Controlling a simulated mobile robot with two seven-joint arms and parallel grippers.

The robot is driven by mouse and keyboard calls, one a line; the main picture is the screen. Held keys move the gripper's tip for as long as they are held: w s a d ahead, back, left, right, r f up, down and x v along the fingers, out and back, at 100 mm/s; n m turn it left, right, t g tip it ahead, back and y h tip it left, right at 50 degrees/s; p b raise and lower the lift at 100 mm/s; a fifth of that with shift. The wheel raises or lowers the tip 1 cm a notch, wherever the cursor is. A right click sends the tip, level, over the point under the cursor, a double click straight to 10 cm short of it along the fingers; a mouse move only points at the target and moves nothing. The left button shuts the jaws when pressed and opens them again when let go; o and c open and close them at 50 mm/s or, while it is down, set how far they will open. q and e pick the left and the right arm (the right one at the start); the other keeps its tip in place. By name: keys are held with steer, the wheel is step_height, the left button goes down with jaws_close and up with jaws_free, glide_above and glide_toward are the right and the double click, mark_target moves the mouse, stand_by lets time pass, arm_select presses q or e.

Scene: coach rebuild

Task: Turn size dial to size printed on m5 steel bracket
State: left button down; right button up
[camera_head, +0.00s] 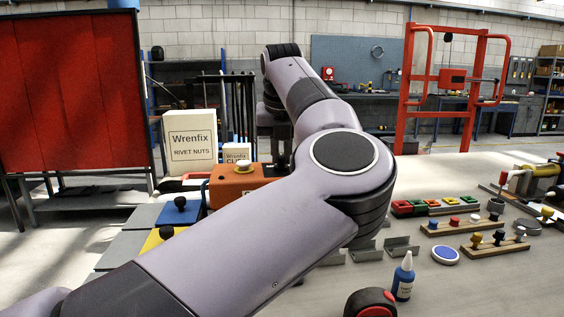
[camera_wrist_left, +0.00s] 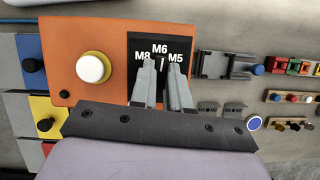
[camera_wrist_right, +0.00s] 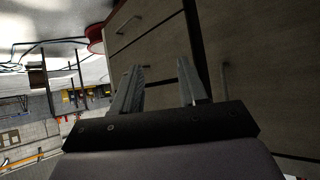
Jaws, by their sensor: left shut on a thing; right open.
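An orange box (camera_head: 228,192) stands on the bench, partly behind my left arm. In the left wrist view the orange box (camera_wrist_left: 65,58) has a white button and a black panel (camera_wrist_left: 182,47) marked M8, M6 and M5. My left gripper (camera_wrist_left: 164,67) is shut on the size dial (camera_wrist_left: 162,66) below these marks. A small pale line on the dial seems to point up towards M6; the fingers hide most of it. Several grey steel brackets (camera_head: 402,247) lie right of my arm; I cannot read any size on them. My right gripper (camera_wrist_right: 160,65) is open and empty, away from the bench top.
A Wrenfix rivet nuts carton (camera_head: 190,142) stands behind the orange box. My right gripper is near wooden drawer fronts (camera_wrist_right: 150,40).

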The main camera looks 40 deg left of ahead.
arm_select(q)
steer(key=m+h+b, duration=0.1)
steer(key=m, duration=0.1)
steer(key=shift+f+m+t, duration=0.15)
steer(key=shift+m+t, duration=0.25)
steer(key=m+b, duration=0.1)
steer(key=m, duration=0.1)
steer(key=shift+s+a+m+h+b, duration=0.1)
steer(key=shift+a+m+h+b, duration=0.05)
steer(key=shift+m+h+b, duration=0.2)
steer(key=shift+m+t+h+b, duration=0.35)
steer(key=shift+m+h, duration=0.3)
steer(key=shift+m, duration=0.8)
steer(key=c, duration=1.1)
jaws_free()
steer(key=v, duration=0.7)
steer(key=shift+r, duration=0.25)
